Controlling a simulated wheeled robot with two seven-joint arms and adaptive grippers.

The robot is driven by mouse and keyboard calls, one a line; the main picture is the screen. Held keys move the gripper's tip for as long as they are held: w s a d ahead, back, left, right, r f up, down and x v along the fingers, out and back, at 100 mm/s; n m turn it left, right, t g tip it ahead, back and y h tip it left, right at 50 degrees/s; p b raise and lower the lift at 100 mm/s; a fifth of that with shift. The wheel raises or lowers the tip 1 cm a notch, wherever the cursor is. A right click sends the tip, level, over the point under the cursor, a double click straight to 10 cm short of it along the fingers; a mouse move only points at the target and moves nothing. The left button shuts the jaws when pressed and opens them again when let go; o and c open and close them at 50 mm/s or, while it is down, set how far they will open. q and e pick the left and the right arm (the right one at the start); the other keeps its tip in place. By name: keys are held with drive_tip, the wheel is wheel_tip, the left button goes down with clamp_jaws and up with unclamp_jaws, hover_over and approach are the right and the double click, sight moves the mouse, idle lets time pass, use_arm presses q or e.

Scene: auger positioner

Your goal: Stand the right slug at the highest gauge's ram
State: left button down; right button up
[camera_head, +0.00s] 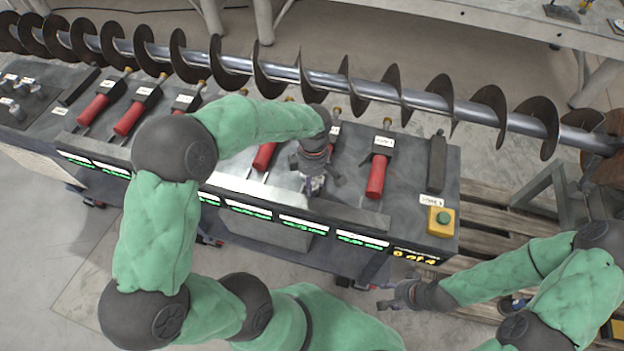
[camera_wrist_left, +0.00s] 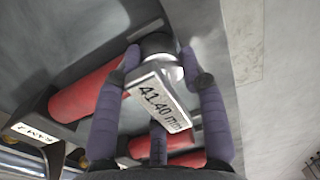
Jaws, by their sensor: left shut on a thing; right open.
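My left gripper (camera_head: 316,184) is over the bench, shut on a metal slug. In the left wrist view the gripper (camera_wrist_left: 163,62) has its fingers on either side of the slug (camera_wrist_left: 158,43). A white tag (camera_wrist_left: 158,103) at the slug reads 41.40 mm. Several red rams stand along the bench, among them the rightmost ram (camera_head: 376,176) and a ram (camera_head: 264,157) beside the gripper. Gauges with green displays line the front edge, such as the rightmost gauge (camera_head: 361,239); their readings are too small to tell. My right gripper (camera_head: 396,300) is open and empty, right of the bench's front.
A long auger (camera_head: 330,80) runs behind the bench (camera_head: 410,205). A yellow box with a green button (camera_head: 441,221) sits at the bench's right end. A dark upright bar (camera_head: 437,162) stands near it. My left arm hides part of the ram row. Pallets lie at right.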

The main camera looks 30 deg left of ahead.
use_arm(q)
drive_tip(key=c, duration=0.6)
unclamp_jaws()
drive_tip(key=shift+c, duration=0.2)
drive_tip(key=shift+r, duration=0.1)
